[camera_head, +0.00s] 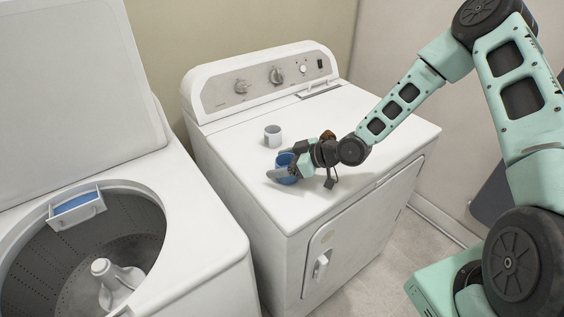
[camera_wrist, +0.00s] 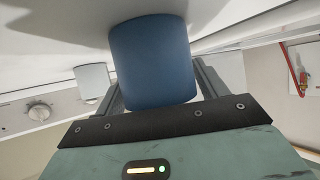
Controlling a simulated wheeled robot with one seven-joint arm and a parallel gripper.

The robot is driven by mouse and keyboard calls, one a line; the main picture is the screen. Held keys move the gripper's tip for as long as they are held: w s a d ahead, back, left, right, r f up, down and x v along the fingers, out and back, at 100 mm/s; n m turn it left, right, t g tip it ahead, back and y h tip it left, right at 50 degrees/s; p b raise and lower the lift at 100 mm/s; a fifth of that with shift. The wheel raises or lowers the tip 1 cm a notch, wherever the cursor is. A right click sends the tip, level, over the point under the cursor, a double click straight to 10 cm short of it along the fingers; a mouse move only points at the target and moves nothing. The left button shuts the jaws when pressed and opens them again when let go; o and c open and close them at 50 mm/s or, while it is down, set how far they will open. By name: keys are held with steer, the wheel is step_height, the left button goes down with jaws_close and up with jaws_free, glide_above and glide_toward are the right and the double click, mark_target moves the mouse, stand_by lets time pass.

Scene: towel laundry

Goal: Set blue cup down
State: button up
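The blue cup (camera_head: 287,168) is between the fingers of my gripper (camera_head: 281,166), low over the front left of the dryer's white top (camera_head: 240,165). In the wrist view the blue cup (camera_wrist: 152,62) fills the space between the fingers, its far end at or very near the white surface. I cannot tell whether it touches. The fingers appear closed on its sides, and they partly hide it in the head view.
A white cup (camera_head: 272,136) stands behind the blue cup, near the control panel (camera_head: 262,82). A small brown object (camera_head: 327,135) shows behind my gripper, partly hidden. The open washer (camera_head: 190,240) is at left, across a gap. The dryer top's right part is clear.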

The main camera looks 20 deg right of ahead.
steer(key=shift+o, duration=0.2)
steer(key=shift+r, duration=0.1)
steer(key=shift+d+r, duration=0.1)
steer(key=shift+r, duration=0.05)
steer(key=b+v, duration=0.2)
steer(key=v, duration=0.9)
steer(key=s+a+r+m+g+h, duration=0.1)
steer(key=s+a+r+g+h, duration=0.1)
steer(key=s, duration=0.7)
steer(key=s+a+r+g+h, duration=0.3)
steer(key=s+a+r+h, duration=0.1)
steer(key=s, duration=0.5)
steer(key=s+a+r+m+g+h, duration=0.1)
steer(key=s+a+r+g+h, duration=0.1)
steer(key=s+a+r, duration=0.3)
steer(key=s+a+h, duration=0.1)
steer(key=s+a, duration=0.1)
steer(key=s, duration=0.2)
steer(key=shift+s+m+g, duration=0.3)
steer(key=shift+s, duration=0.05)
